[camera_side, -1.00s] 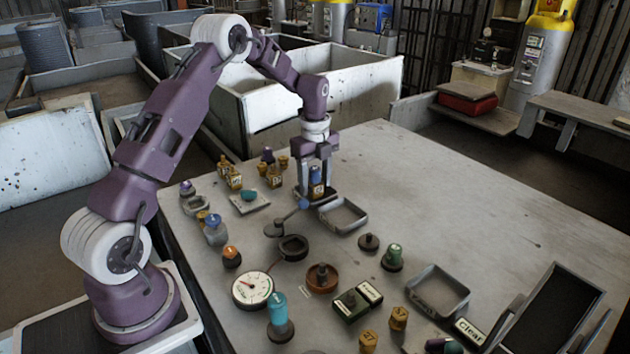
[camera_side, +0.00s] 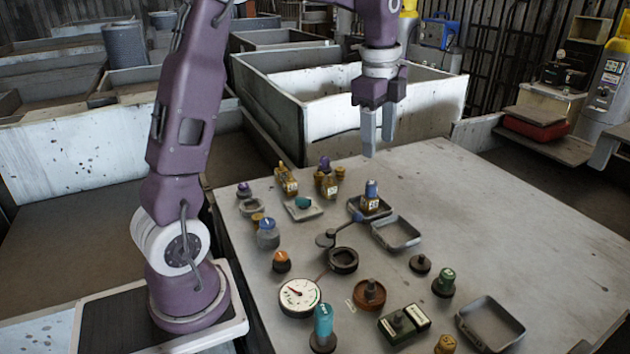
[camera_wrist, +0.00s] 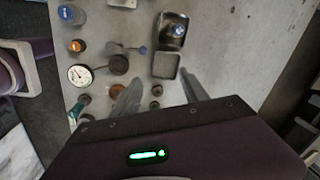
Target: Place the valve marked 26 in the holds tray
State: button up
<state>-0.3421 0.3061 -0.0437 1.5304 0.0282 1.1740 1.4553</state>
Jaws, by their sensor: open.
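A valve with a blue knob and brass body (camera_side: 371,195) stands upright in a small dark tray (camera_side: 381,211) near the table's middle. Its label is too small to read here. It also shows in the wrist view (camera_wrist: 178,30), inside that tray (camera_wrist: 165,41). My gripper (camera_side: 368,150) is open and empty, high above the table and clear of the valve. Its two fingers show in the wrist view (camera_wrist: 158,92). Other brass valves (camera_side: 286,183) stand at the back left; their marks are not legible. I cannot tell which tray is labelled holds.
An empty grey tray (camera_side: 414,243) adjoins the small tray. Another empty tray (camera_side: 467,319) lies at front right. A gauge (camera_side: 300,297), a green box (camera_side: 421,324) and several knobs crowd the front. The table's right side (camera_side: 540,235) is clear.

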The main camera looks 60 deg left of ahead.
jog(key=s+d+r+n+t, duration=0.2)
jog(key=s+d+r+n, duration=0.2)
jog(key=s+d+n, duration=0.55)
jog(key=s+d+f+n+t, duration=0.1)
jog(key=s+f+n, duration=0.1)
jog(key=s, duration=0.5)
jog(key=s+d+f+n+t, duration=0.1)
jog(key=s+d+f+n, duration=0.1)
jog(key=s, duration=0.6)
jog(key=shift+s+h, duration=0.15)
jog(key=shift+h, duration=0.15)
